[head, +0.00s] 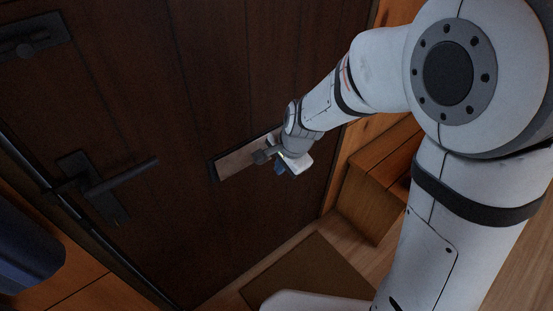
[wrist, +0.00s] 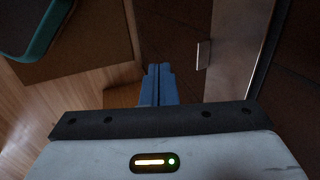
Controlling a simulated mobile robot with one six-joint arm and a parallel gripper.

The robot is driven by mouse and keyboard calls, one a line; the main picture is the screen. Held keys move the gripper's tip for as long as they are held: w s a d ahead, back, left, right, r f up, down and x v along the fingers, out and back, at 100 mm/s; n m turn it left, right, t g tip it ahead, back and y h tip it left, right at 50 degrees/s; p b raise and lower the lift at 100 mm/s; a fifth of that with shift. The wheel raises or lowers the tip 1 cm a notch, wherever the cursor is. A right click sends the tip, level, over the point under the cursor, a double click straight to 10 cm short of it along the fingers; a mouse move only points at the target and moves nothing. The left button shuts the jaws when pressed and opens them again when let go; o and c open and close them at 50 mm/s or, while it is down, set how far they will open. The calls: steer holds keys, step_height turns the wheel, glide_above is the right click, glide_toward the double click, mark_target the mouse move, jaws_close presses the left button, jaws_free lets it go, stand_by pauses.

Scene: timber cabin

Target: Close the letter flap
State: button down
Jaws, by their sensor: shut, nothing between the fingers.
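The letter flap (head: 243,162) is a pale brownish panel in a dark frame, low on the dark wooden door (head: 150,90). My gripper (head: 279,168) is in front of its right part and hides that end. In the wrist view the flap (wrist: 234,50) is a grey panel at upper right, with a small pale tab (wrist: 203,54) at its left edge. My blue fingers (wrist: 158,85) are together and empty, left of the flap and seemingly apart from it. I cannot tell how far the flap stands out from the door.
A dark lever handle (head: 120,180) sits on the door left of the flap. A wooden box or bench (head: 376,195) stands right of the door. A brown mat (head: 310,276) lies on the plank floor. A teal-edged dark object (wrist: 38,30) shows at upper left in the wrist view.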

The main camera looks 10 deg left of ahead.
steer(key=shift+w+a+f, duration=0.35)
steer(key=shift+w+a, duration=0.35)
steer(key=shift+a, duration=0.1)
steer(key=shift+w+a+f, duration=0.35)
steer(key=shift+w+a, duration=0.35)
steer(key=shift+a, duration=0.1)
steer(key=shift+w+a+f, duration=0.25)
steer(key=shift+a+f, duration=0.05)
steer(key=shift+f, duration=0.15)
steer(key=shift+d, duration=0.1)
